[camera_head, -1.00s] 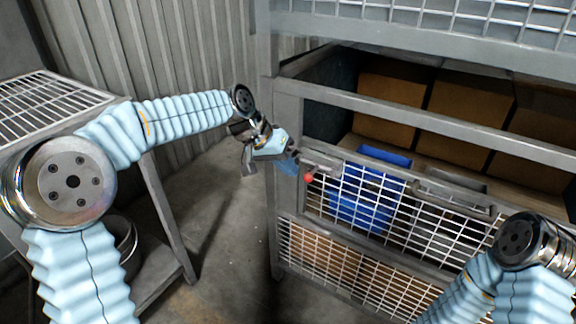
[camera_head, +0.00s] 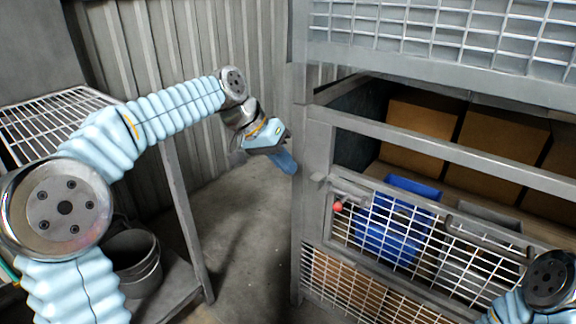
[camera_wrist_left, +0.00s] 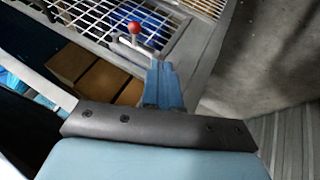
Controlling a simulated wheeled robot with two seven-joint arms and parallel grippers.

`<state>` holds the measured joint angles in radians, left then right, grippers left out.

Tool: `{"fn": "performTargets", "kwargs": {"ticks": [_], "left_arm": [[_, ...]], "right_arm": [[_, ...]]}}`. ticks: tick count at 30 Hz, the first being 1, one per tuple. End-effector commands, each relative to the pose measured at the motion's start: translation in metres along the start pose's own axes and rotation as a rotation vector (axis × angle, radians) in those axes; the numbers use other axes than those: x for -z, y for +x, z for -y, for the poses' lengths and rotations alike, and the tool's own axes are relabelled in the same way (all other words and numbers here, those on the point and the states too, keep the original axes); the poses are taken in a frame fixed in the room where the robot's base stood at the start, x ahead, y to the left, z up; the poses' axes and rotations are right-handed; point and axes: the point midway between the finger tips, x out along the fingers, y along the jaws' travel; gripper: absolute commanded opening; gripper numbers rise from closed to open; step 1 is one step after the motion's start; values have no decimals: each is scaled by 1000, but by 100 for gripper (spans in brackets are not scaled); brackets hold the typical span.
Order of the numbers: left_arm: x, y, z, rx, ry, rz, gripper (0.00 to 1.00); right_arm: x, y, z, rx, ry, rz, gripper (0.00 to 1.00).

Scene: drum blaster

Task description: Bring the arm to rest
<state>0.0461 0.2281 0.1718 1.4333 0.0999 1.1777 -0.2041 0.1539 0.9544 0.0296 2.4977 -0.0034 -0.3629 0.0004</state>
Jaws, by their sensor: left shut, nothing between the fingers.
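My left arm comes in from the left in the head view, and its gripper (camera_head: 285,160) hangs in the air just left of the cage's front post. The gripper is shut and empty, its blue fingers pointing down and to the right. In the left wrist view the shut blue fingers (camera_wrist_left: 163,88) show below the red knob (camera_wrist_left: 134,28), apart from it. In the head view the red knob (camera_head: 337,206) sits on the latch of the mesh gate (camera_head: 440,255). My right arm shows only in part at the lower right; its gripper is out of view.
A grey metal cage (camera_head: 312,190) holds brown boxes (camera_head: 420,130) and a blue bin (camera_head: 388,243). A wire-topped table (camera_head: 70,108) stands at the left, with a metal bucket (camera_head: 137,262) on its lower shelf. The floor (camera_head: 235,215) between table and cage is clear.

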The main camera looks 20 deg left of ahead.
Motion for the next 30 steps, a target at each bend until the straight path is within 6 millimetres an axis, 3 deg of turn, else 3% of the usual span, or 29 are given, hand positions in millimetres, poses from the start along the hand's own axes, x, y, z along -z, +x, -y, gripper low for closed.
{"fn": "performTargets", "kwargs": {"ticks": [7, 10, 14, 16, 20, 24, 27, 30], "left_arm": [[0, 1, 0, 0, -1, 0, 0], [-2, 17, 6, 2, -14, 9, 0], [-15, 81, 26, 12, -70, 40, 0], [-34, 133, 43, 24, -115, 63, 0], [-92, 230, 68, 51, -199, 110, 0], [-182, 314, 82, 82, -282, 161, 0], [-255, 354, 81, 101, -332, 197, 0], [-319, 374, 74, 115, -374, 224, 0]], "right_arm": [[0, 0, 0, 0, 0, 0, 43], [0, 0, 0, 0, 0, 0, 43], [0, 0, 0, 0, 0, 0, 43], [0, 0, 0, 0, 0, 0, 43], [0, 0, 0, 0, 0, 0, 43], [0, 0, 0, 0, 0, 0, 43], [0, 0, 0, 0, 0, 0, 43], [0, 0, 0, 0, 0, 0, 43]]}}
